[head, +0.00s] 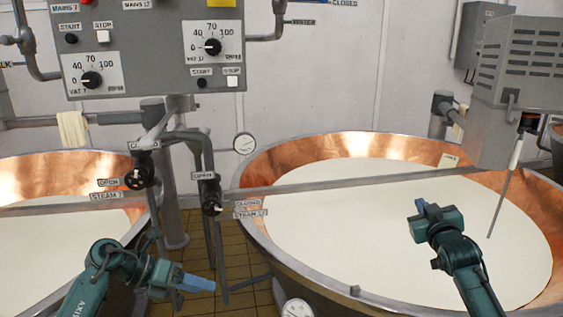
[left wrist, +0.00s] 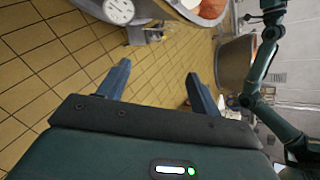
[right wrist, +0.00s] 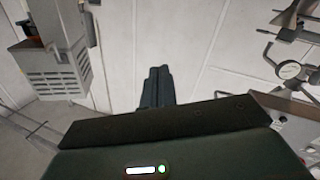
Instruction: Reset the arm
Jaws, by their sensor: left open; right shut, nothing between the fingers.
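My left gripper (head: 197,283) is low in the head view, over the tiled floor between the two vats. In the left wrist view its two blue fingers (left wrist: 158,85) are apart with nothing between them. My right gripper (head: 421,206) is in front of the white contents of the right vat in the head view. In the right wrist view its fingers (right wrist: 155,75) are together and empty, with the pale wall behind. Both arms are bent, and neither gripper touches anything that I can see.
The right copper vat (head: 300,156) and left copper vat (head: 60,168) hold white liquid. Steam pipes with valve handles (head: 210,205) stand between them. A control panel (head: 150,40) hangs above. A thin rod (head: 506,185) dips into the right vat. A dial gauge (head: 297,308) sits near the vat's front.

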